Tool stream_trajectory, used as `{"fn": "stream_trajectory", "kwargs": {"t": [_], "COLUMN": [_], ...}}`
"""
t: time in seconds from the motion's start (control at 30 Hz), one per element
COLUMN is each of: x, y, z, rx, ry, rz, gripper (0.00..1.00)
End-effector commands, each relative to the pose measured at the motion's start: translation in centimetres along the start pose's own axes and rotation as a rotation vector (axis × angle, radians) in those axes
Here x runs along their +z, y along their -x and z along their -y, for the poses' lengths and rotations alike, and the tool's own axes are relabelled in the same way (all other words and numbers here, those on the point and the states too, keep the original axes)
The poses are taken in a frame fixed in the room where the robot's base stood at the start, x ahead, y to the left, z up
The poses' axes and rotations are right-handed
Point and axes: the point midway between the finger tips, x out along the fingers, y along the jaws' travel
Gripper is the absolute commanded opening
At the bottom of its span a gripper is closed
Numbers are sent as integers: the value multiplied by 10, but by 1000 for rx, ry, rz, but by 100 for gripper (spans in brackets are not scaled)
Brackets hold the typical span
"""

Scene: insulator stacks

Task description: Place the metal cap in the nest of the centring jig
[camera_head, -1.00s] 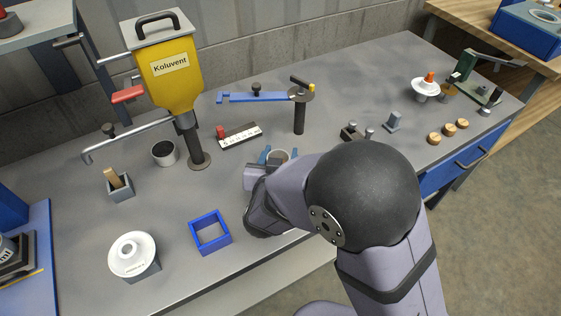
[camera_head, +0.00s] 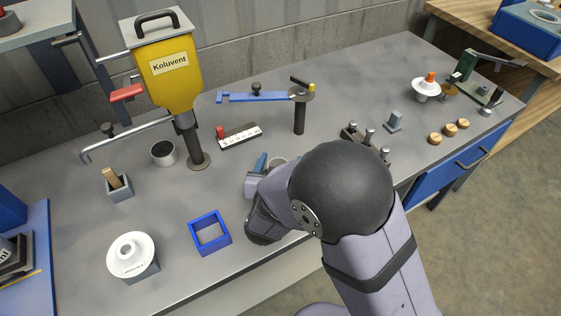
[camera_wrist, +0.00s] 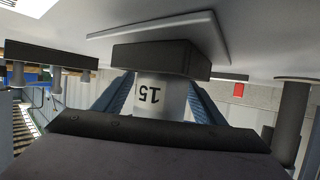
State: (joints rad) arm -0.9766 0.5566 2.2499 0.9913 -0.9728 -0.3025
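The metal cap (camera_wrist: 160,98), a light grey cylinder marked 15, is between the two blue fingers of my gripper (camera_wrist: 161,100), which appear closed on its sides. In the head view, its round rim (camera_head: 278,161) shows beside a blue finger (camera_head: 261,162); my arm hides the rest. The wrist view is upside down. In it, one end of the cap meets a dark block (camera_wrist: 168,58) on a pale plate (camera_wrist: 160,25), seemingly the centring jig. I cannot tell whether the cap rests in it or hovers. My arm hides the jig in the head view.
A blue square frame (camera_head: 194,237) and a white disc piece (camera_head: 130,255) stand left of my arm. Behind are the yellow hopper (camera_head: 170,85), a scale strip (camera_head: 240,137) and a post with a blue arm (camera_head: 299,115). A pin fixture (camera_head: 368,140) stands close on the right.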

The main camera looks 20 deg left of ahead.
Motion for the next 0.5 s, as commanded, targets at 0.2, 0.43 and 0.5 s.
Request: {"fn": "stream_trajectory", "kwargs": {"t": [0.2,0.43,0.5], "x": [-4,-3,-4], "y": [2,29,42], "z": [0,1,2], "rx": [-1,-4,-5], "ry": [-1,1,1], "rz": [0,-1,-1], "gripper": [64,64,64]}}
